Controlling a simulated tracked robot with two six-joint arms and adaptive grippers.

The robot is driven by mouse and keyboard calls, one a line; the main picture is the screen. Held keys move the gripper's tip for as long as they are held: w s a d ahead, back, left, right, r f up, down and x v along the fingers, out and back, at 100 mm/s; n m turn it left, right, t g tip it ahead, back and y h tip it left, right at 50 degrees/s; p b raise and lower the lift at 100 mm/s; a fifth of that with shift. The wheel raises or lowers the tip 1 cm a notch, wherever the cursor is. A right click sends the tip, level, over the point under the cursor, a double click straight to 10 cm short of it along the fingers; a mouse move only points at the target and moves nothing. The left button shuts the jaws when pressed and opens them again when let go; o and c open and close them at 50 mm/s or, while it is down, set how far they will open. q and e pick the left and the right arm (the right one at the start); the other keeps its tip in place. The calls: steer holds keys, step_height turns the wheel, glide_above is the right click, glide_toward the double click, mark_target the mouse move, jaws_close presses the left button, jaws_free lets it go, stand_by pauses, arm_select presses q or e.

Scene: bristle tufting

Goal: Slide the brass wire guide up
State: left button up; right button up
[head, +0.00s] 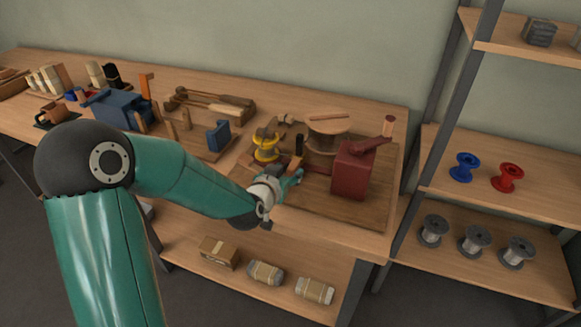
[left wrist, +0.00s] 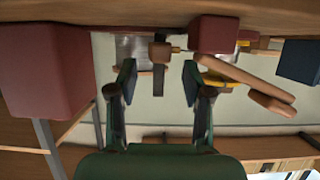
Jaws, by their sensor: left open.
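My left gripper (head: 291,180) is over the wooden board at the right end of the bench, just left of a dark red box (head: 352,169). Its fingers show apart and empty in the left wrist view (left wrist: 159,82). A slim upright post with a grey-brown block (left wrist: 160,52) stands beyond and between the fingertips, with a small brass-coloured piece (left wrist: 176,49) at its side. I cannot tell for sure whether this is the brass wire guide. In the head view the gripper hides much of that spot. My right gripper is in neither view.
A yellow spool (head: 266,146) stands just behind the gripper, and a round wooden disc (head: 328,122) behind the red box. A black-handled piece (head: 299,145) stands close by. A blue block (head: 218,135) is to the left. A shelf with spools (head: 508,178) is at right.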

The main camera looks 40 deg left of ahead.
mark_target(291, 168)
arm_select(q)
steer(key=shift+x, duration=1.65)
jaws_close()
